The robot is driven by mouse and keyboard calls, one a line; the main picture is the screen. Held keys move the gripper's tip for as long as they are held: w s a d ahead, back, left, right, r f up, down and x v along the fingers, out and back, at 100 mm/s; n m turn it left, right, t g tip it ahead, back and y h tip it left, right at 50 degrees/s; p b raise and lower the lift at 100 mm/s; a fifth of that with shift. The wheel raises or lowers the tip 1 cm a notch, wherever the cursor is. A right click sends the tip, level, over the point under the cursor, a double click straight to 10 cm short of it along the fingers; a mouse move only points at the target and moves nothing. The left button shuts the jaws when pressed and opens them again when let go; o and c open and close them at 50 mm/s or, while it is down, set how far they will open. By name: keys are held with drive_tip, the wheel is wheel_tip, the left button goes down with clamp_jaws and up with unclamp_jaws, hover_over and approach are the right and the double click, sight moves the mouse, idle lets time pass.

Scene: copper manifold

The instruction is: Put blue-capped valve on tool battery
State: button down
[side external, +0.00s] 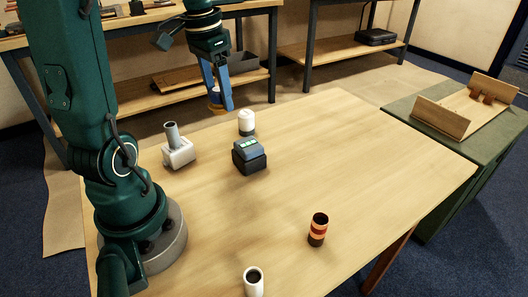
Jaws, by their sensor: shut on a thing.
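My gripper (220,104), with blue fingers pointing down, is shut on the blue-capped valve (215,107). The valve shows as a small brass-coloured piece with some blue at the fingertips; the fingers hide much of it. The gripper holds it in the air toward the back of the wooden table, behind and to the left of the tool battery in the picture. The tool battery (250,158) is a dark block with a blue-grey top and light green marks. It stands on the table, apart from the gripper, and nothing lies on it.
A white jar (246,124) stands just behind the battery. A red-banded dark cylinder (318,230) and a white cup (254,283) stand nearer the front. The table's right part (385,160) is clear.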

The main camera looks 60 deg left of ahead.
drive_tip(key=w+d+f, duration=0.1)
drive_tip(key=w+d, duration=0.1)
drive_tip(key=w+d+f, duration=0.1)
drive_tip(key=w+f, duration=0.1)
drive_tip(key=shift+w+d+f, duration=0.1)
drive_tip(key=shift+d+f, duration=0.15)
drive_tip(key=shift+d, duration=0.15)
drive_tip(key=shift+f, duration=1.95)
drive_tip(key=shift+c, duration=0.9)
unclamp_jaws()
drive_tip(key=shift+f, duration=0.15)
